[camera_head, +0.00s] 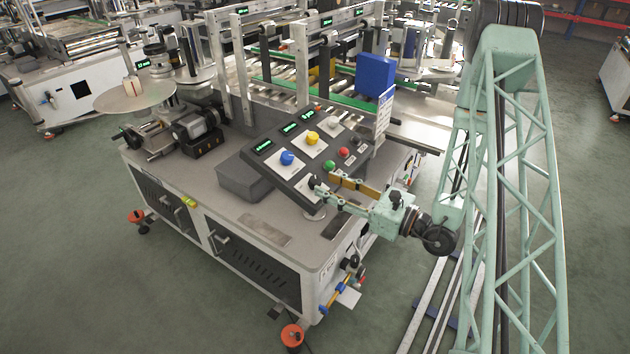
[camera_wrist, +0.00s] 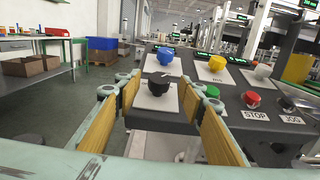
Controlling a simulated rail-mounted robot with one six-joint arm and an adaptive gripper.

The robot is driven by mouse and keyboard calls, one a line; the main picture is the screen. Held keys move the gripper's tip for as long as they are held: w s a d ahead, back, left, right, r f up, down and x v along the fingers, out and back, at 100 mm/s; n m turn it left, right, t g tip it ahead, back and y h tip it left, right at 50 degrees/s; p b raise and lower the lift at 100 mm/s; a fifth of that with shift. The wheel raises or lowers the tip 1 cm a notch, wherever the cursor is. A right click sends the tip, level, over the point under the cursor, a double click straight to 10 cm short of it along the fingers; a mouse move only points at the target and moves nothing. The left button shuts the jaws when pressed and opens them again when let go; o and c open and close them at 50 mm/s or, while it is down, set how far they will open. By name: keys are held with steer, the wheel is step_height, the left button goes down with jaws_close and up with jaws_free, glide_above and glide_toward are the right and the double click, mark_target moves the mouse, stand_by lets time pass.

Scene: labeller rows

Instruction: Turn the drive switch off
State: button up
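A black rotary knob (camera_head: 314,181) sits on a white plate at the near corner of the sloped control panel (camera_head: 262,166). In the wrist view the black knob (camera_wrist: 158,83) lies between and beyond the fingertips, with gaps on both sides. My gripper (camera_head: 323,183) is open, its wooden-coloured pads (camera_wrist: 228,140) spread and empty. In the head view its tips reach the panel's near edge by this knob; contact cannot be told. A blue knob (camera_head: 288,157), a yellow knob (camera_head: 312,138) and a white knob (camera_head: 333,122) stand farther along. I cannot read which one is labelled drive.
A green button (camera_head: 329,166) and a red button (camera_head: 343,152) sit close to my gripper's upper finger; the wrist view shows a STOP label (camera_wrist: 256,115). Small green displays (camera_head: 290,128) line the panel's back. A blue box (camera_head: 375,75) stands behind. Floor space at left is open.

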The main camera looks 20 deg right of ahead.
mark_target(316, 180)
steer(key=shift+x, duration=2.75)
steer(key=c, duration=0.9)
